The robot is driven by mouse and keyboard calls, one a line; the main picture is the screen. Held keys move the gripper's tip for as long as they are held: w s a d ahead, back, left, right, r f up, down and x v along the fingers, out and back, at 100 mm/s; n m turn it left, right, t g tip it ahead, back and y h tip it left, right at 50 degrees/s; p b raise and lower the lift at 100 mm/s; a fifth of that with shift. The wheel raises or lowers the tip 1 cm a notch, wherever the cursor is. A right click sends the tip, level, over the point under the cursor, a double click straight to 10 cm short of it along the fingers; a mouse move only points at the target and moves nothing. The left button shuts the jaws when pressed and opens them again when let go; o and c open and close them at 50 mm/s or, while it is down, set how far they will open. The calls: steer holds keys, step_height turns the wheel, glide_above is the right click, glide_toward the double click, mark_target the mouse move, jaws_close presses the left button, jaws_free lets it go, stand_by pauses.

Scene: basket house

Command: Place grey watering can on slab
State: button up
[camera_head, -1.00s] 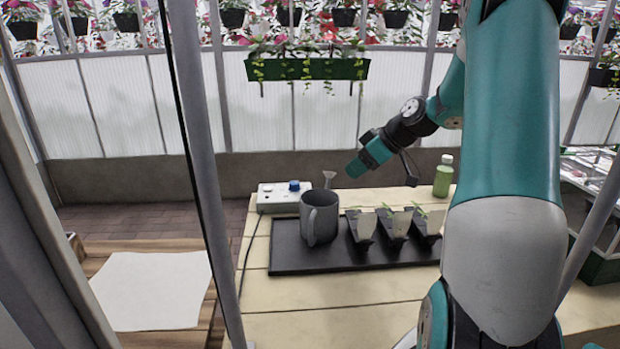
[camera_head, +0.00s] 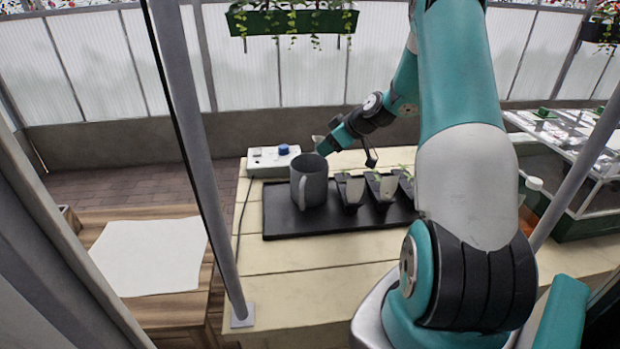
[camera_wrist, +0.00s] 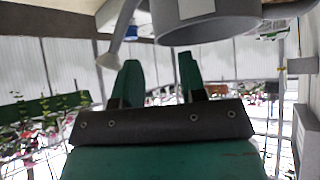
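The grey watering can (camera_head: 309,188) stands upright on a black tray (camera_head: 290,226) on the pale table. Its handle faces the front left, and its spout points away at the back. In the wrist view the can (camera_wrist: 195,20) is at the top, with the spout to its left. My gripper (camera_head: 324,148) is just behind and right of the can's rim. In the wrist view its two green fingers (camera_wrist: 160,78) are apart with nothing between them; contact with the can cannot be told. The white flat slab (camera_head: 150,258) lies bare on a wooden bench at left.
Several seedling pots (camera_head: 382,190) stand on the tray, right of the can. A white control box (camera_head: 270,162) with a blue knob sits behind the tray. A grey post (camera_head: 205,150) rises between table and bench. A white-capped bottle (camera_head: 533,184) is at right.

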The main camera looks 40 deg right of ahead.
mark_target(312, 156)
steer(key=p+x, duration=0.1)
steer(key=x, duration=0.3)
steer(key=shift+w+a+f, duration=0.1)
steer(key=shift+w+f, duration=0.05)
steer(key=shift+f, duration=0.2)
jaws_close()
steer(key=shift+r, duration=0.1)
